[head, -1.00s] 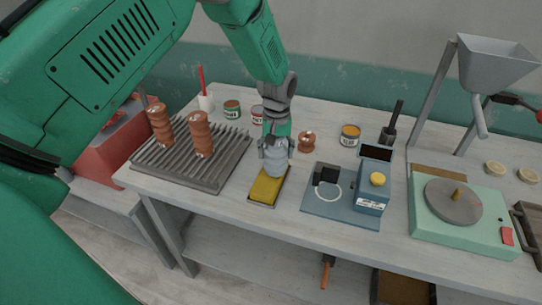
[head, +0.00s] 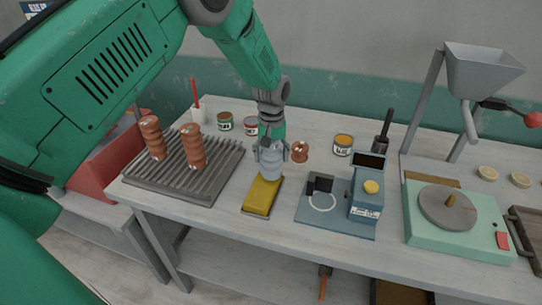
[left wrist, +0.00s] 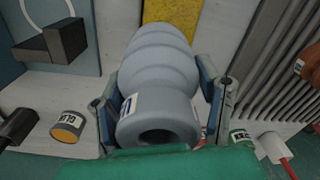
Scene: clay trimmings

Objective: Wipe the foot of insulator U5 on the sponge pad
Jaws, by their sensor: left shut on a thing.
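A grey-blue ribbed insulator (head: 268,172) is upright in my left gripper (head: 269,152), which is shut around its upper part. Its lower end is at the back end of the yellow sponge pad (head: 262,196); I cannot tell whether it touches. In the left wrist view the insulator (left wrist: 160,65) fills the middle, its hollow top end towards the camera. Its white label is too small to read. The sponge pad (left wrist: 172,12) shows beyond its far end, and the foot's underside is hidden. My right gripper is not in view.
Two brown insulators (head: 193,150) stand on a grey ribbed rack (head: 168,183) at left. A blue device (head: 368,198) and a green turntable unit (head: 455,232) stand to the right.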

